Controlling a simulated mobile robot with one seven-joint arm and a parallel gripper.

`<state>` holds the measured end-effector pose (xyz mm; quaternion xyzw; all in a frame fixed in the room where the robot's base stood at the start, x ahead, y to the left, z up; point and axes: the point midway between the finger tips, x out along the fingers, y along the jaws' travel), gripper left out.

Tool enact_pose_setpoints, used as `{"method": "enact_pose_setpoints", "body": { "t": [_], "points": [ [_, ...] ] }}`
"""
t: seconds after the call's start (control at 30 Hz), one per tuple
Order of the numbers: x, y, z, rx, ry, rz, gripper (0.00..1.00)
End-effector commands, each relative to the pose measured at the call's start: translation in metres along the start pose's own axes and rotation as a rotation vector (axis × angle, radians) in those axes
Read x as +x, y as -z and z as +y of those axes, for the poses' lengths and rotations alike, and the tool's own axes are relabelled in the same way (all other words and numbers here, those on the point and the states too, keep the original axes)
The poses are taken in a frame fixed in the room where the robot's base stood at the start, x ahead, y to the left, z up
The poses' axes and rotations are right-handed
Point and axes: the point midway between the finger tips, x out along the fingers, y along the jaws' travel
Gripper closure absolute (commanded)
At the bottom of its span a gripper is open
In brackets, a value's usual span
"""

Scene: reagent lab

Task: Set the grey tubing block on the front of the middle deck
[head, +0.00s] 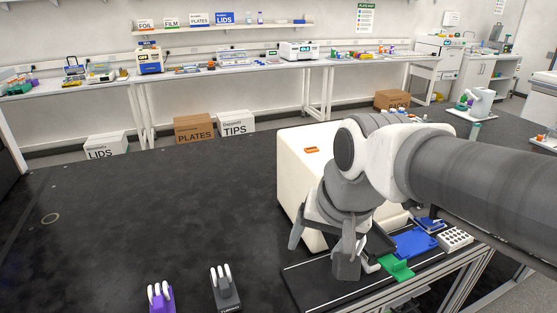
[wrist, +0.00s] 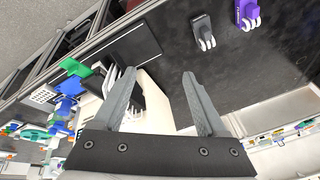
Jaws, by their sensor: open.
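The grey tubing block (head: 228,293) with white tubes stands on the black bench at the bottom of the head view. It also shows at the top of the wrist view (wrist: 201,27). My gripper (head: 320,260) is open and empty, to the right of the block and apart from it. In the wrist view my fingers (wrist: 160,73) have nothing between them. A black deck plate (head: 303,287) with a white line lies in front of a cream machine (head: 300,165), partly hidden by my arm. I cannot tell whether this is the middle deck.
A purple block (head: 160,298) with white tubes stands left of the grey one. A green piece (head: 397,269), a blue piece (head: 413,242) and a white rack (head: 455,238) sit on the right, by my arm. The bench's left and middle are clear.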

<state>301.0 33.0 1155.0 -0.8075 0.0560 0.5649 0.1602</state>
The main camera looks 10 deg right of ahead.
Motion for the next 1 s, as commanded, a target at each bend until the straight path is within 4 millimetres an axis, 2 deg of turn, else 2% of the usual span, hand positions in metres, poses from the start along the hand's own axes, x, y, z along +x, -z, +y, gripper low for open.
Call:
{"method": "enact_pose_setpoints", "body": {
  "t": [0.1, 0.3, 0.7, 0.87, 1.0],
  "points": [
    [-0.014, -0.017, 0.022, -0.136, -0.017, 0.069, 0.26],
    [-0.021, -0.035, 0.042, -0.296, -0.058, 0.13, 0.26],
    [-0.023, -0.039, 0.046, -0.336, -0.07, 0.14, 0.26],
    [-0.035, -0.034, 0.043, -0.335, -0.069, 0.141, 0.26],
    [-0.033, -0.035, 0.044, -0.335, -0.069, 0.14, 0.26]
  ]
}}
